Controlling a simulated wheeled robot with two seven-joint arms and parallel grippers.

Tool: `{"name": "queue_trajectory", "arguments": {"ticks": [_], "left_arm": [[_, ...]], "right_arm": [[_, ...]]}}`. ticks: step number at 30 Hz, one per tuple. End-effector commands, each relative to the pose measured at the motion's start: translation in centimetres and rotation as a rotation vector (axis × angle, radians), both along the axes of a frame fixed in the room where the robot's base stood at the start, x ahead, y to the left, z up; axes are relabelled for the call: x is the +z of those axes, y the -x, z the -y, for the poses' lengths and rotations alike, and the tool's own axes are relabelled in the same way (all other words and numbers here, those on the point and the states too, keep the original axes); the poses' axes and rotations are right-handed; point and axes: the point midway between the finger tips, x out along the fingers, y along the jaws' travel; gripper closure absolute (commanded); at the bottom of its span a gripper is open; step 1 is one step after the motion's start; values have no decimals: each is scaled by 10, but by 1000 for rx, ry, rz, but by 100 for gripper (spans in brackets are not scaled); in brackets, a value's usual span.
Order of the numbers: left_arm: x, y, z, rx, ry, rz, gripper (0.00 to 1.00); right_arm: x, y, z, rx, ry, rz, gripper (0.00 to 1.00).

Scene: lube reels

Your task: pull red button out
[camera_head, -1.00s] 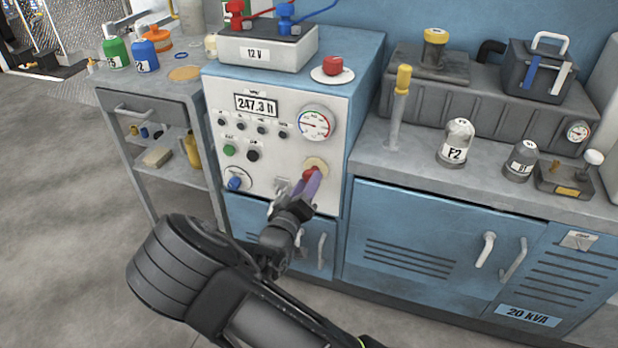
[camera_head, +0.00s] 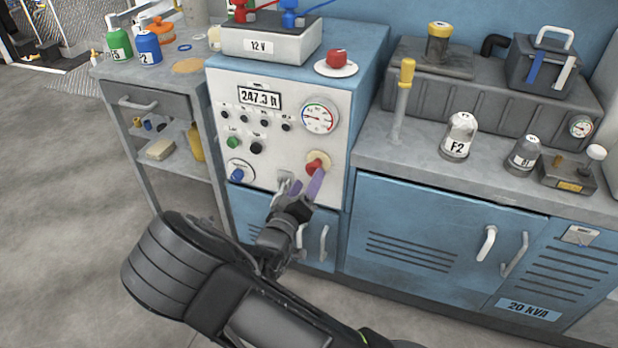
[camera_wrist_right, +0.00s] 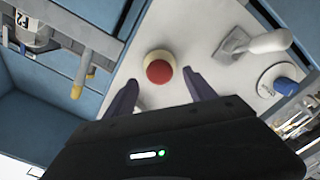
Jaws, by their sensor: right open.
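The red button (camera_head: 316,162) sits on a round yellowish base on the front of the white control panel (camera_head: 272,165), below the pressure gauge. In the right wrist view the red button (camera_wrist_right: 159,71) shows as a round red cap on a cream ring. My right gripper (camera_head: 301,183) is open and empty in front of the panel, just below the button. One purple finger partly overlaps the button's lower edge in the head view. In the right wrist view my right gripper (camera_wrist_right: 160,78) has a finger on each side of the button, apart from it. My left gripper is out of view.
A second red button (camera_head: 337,58) is on top of the cabinet. Blue cabinet doors with white handles (camera_head: 487,243) lie below and right. Bottles stand on the left cart (camera_head: 140,85).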

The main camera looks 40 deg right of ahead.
Motion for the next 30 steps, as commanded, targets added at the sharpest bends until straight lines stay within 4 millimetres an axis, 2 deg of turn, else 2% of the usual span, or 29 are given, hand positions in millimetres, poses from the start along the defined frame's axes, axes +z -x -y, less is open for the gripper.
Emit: {"name": "queue_trajectory", "arguments": {"ticks": [6,10,30], "left_arm": [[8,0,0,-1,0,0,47],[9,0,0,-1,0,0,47],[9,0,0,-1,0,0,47]], "right_arm": [[1,21,-31,4,-1,0,36],[0,29,-43,2,-2,-1,36],[-4,32,-45,3,-8,-8,36]]}}
